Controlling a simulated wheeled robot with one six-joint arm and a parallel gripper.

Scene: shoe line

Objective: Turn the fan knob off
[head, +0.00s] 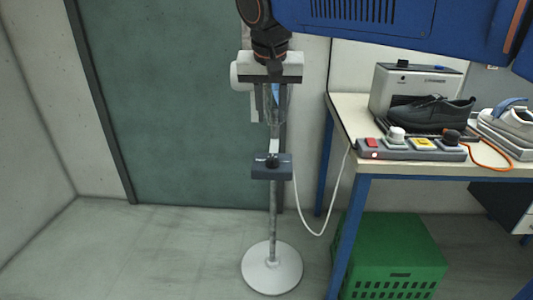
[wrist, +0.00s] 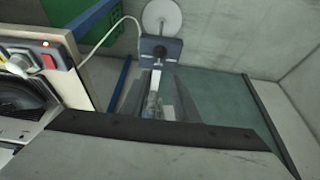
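The fan knob (head: 272,160) is small and black, on the front of a grey-blue control box (head: 285,167) on a grey pole. Its pointing direction is too small to read. The knob also shows in the wrist view (wrist: 160,51), on the box (wrist: 173,46) near the top centre. My gripper (head: 274,118) hangs above the box in the head view, apart from the knob. In the wrist view, my gripper (wrist: 160,78) points toward the box. My gripper covers the upper part of the stand.
The pole stands on a round white base (head: 272,268). A white cable (head: 320,232) loops from the box to the workbench (head: 350,103) at the right. A green crate (head: 395,255) sits below. Floor at the left is clear.

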